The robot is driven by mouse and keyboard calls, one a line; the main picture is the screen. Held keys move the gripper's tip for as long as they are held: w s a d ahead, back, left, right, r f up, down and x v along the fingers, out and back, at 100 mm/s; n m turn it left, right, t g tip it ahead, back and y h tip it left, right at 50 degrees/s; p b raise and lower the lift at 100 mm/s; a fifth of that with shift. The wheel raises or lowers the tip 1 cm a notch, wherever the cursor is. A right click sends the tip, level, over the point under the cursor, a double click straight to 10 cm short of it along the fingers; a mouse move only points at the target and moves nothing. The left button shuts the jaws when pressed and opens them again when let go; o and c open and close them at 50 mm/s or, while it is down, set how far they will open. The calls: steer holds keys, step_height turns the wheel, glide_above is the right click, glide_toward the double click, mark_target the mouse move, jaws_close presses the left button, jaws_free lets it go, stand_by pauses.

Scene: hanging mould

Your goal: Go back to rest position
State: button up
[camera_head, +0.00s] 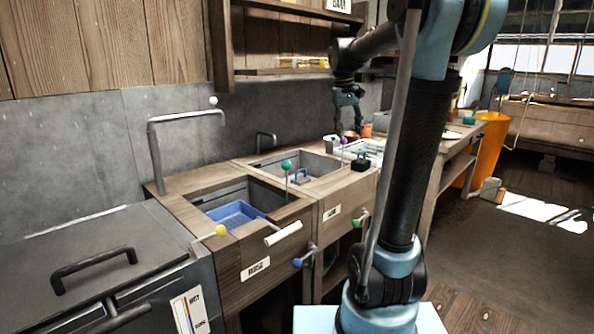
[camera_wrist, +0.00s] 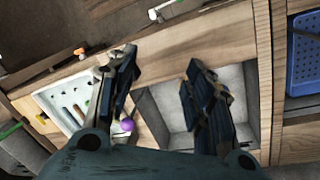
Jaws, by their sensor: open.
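My gripper (camera_head: 348,128) hangs fingers-down above the far end of the counter in the head view. In the wrist view my gripper (camera_wrist: 160,62) has its two fingers well apart, with nothing between them. The middle sink basin (camera_wrist: 168,105) lies below it, and a purple ball (camera_wrist: 127,125) shows beside the left finger. A white tray (camera_wrist: 62,100) with small items sits to the left. The part of the counter right behind my arm is hidden in the head view.
A sink (camera_head: 235,190) holding a blue tray (camera_head: 236,213) is nearer, with a tall bent tap (camera_head: 152,150) behind it. A dark lidded unit (camera_head: 110,260) stands at front left. A wall shelf (camera_head: 285,71) is close to my arm.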

steer(key=s+f+m+y, duration=0.1)
steer(key=s+f, duration=1.2)
steer(key=s, duration=0.2)
steer(key=s+f+t, duration=0.1)
steer(key=s+f, duration=1.2)
steer(key=s, duration=0.2)
steer(key=shift+s+d+m+t+y, duration=0.25)
steer(key=shift+s+m+t+y, duration=0.05)
steer(key=shift+s+m+y, duration=0.1)
steer(key=shift+w+f, duration=0.15)
steer(key=shift+w, duration=0.35)
